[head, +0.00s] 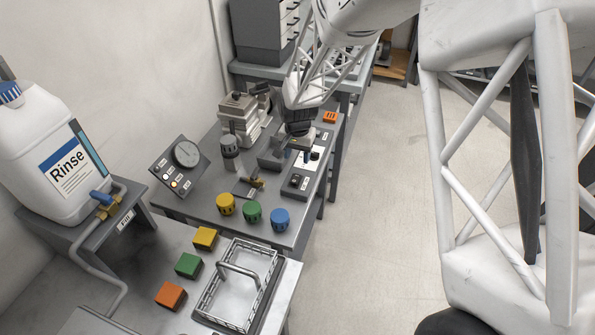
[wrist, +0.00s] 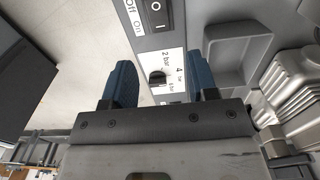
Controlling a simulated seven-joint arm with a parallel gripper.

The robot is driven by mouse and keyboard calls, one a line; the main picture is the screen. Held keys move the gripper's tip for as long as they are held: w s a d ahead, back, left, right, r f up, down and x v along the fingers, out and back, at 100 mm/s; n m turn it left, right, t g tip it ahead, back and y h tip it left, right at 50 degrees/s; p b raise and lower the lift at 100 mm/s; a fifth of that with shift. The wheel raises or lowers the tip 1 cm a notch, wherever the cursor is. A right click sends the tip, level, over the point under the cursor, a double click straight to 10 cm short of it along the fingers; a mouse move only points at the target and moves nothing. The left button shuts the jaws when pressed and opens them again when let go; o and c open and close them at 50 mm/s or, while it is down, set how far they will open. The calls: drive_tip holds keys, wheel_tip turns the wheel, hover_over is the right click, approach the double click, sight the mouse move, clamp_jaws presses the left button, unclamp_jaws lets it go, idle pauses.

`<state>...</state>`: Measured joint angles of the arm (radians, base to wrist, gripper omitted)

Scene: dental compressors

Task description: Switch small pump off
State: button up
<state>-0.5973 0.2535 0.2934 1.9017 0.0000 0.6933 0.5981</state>
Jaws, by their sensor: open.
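My gripper (wrist: 163,84) is open, with its two dark blue fingers apart and nothing between them that they touch clearly. In the wrist view a small black knob (wrist: 157,78) with "2 bar", "4 bar" and further marks appears between the fingertips. A black rocker switch (wrist: 156,13) with "Off" and "On" lettering sits on the same grey panel, beyond the fingertips at the top edge. In the head view my gripper (head: 300,152) is over the grey bench beside a white-faced control panel (head: 314,157), partly hiding it. Which pump the switch belongs to cannot be read.
A metal pump unit (head: 240,113) stands at the bench's back left. A gauge box (head: 180,166) and yellow, green and blue knobs (head: 252,212) are on the bench. A small switch box (head: 297,181) lies near its right edge. Open floor lies right.

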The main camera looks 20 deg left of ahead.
sight(297, 175)
idle(0.4)
drive_tip(key=shift+f, duration=3.9)
drive_tip(key=shift+c, duration=0.4)
drive_tip(key=c, duration=0.8)
drive_tip(key=shift+c, duration=0.2)
drive_tip(key=shift+s+r+t, duration=0.1)
drive_tip(key=shift+s+t, duration=0.05)
drive_tip(key=shift+t, duration=0.95)
drive_tip(key=shift+s+r+t, duration=0.1)
drive_tip(key=shift+s+t, duration=0.1)
drive_tip(key=shift+t, duration=0.5)
